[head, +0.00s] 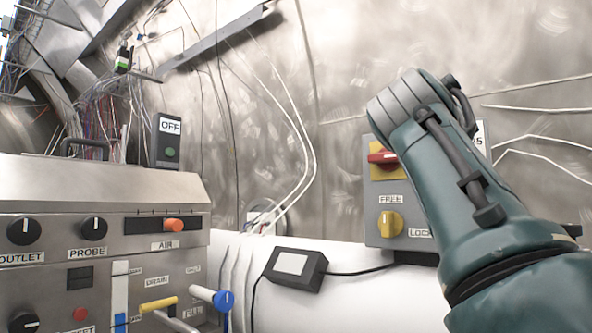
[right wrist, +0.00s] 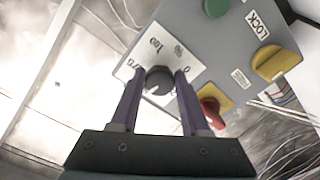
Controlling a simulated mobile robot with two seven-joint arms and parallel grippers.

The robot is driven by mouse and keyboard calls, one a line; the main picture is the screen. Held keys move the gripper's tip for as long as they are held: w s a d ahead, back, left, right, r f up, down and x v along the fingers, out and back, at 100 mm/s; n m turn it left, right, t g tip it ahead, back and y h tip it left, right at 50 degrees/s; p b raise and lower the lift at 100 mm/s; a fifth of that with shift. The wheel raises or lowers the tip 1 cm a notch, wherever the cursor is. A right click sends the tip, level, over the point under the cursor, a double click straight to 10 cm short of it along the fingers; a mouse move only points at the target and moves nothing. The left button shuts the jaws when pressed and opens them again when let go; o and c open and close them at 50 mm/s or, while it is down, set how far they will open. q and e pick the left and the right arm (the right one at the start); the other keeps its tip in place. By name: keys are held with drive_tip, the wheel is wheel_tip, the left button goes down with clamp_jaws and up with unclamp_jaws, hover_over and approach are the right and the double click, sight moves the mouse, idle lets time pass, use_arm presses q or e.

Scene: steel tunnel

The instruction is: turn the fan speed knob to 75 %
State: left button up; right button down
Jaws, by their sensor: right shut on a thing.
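The fan speed knob (right wrist: 158,78) is a dark grey round knob on a white dial plate (right wrist: 158,46) with printed numbers, 100 among them. My right gripper (right wrist: 159,73) is shut on the knob, one finger on each side. Which number the knob's mark points at cannot be told. In the head view my right arm hides the knob and the gripper. Only an edge of the white plate (head: 480,138) shows there, to the right of the arm. My left gripper is in neither view.
The grey control box (head: 372,202) also has a red switch (head: 382,157) on yellow and a yellow knob (head: 390,224) by FREE and LOCK labels. A steel panel with knobs (head: 112,190) stands left. A small black box (head: 296,268) lies on the white ledge.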

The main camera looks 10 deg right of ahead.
drive_tip(key=m+b, duration=0.5)
drive_tip(key=m, duration=0.6)
drive_tip(key=shift+w+a, duration=0.1)
idle(0.4)
drive_tip(key=shift+c, duration=1.9)
unclamp_jaws()
